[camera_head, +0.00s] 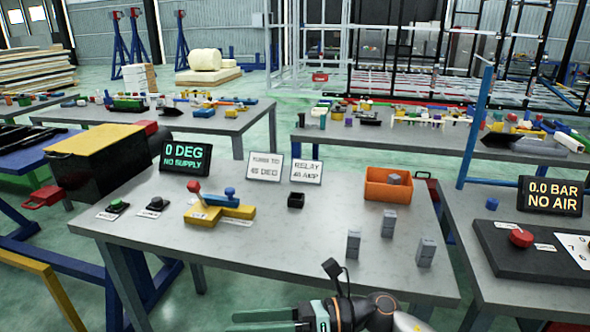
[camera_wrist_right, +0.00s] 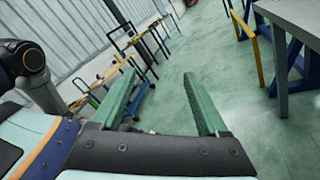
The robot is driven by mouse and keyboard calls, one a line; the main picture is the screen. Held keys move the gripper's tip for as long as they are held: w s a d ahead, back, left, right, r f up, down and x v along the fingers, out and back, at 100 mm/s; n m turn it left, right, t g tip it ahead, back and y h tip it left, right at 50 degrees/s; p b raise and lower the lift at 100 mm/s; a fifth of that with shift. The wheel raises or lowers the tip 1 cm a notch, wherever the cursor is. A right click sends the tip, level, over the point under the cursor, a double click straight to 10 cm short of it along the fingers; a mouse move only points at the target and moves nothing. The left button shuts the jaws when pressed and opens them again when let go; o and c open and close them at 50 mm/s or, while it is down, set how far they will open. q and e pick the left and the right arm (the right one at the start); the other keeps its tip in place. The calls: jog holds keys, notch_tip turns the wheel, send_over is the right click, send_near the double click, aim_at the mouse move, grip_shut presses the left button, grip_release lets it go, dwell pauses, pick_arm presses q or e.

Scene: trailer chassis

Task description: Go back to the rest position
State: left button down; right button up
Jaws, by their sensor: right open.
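My right gripper (camera_head: 240,321) shows at the bottom edge of the head view, in front of the grey table (camera_head: 150,225) and pointing left. Its green fingers also show in the right wrist view (camera_wrist_right: 158,85), spread apart with nothing between them and the green floor beyond. The right gripper is clear of the objects on the table. My left gripper is not in view.
Three grey blocks (camera_head: 388,223) stand on the table near an orange bin (camera_head: 388,191) holding another one. A black socket (camera_head: 296,201), yellow lever device (camera_head: 220,213) and signs stand there too. A side table (camera_head: 520,280) is at right. Floor left of the gripper looks open.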

jog(key=w+d+f+m+t+h+p, duration=0.15)
jog(key=d+f+m+t+h, duration=0.35)
jog(key=m+t, duration=0.75)
jog(key=w+d+f+m+t+h, duration=0.25)
jog(key=d+f+m+t, duration=0.35)
jog(key=m, duration=1.3)
jog(key=s+d+f+m+g+h, duration=0.4)
jog(key=s+d+f+m, duration=0.2)
jog(key=s+f+m, duration=0.1)
jog(key=s+d+f+m+g+h+p, duration=0.1)
jog(key=s+d+f+m+g+h, duration=0.2)
jog(key=s+d+f+m, duration=0.4)
notch_tip(320, 180, down, 4)
jog(key=shift+s+r+g+h, duration=0.15)
jog(key=shift+s+g+h, duration=0.2)
jog(key=shift+s+h, duration=0.6)
jog(key=shift+s+y, duration=0.25)
jog(key=shift+y, duration=0.15)
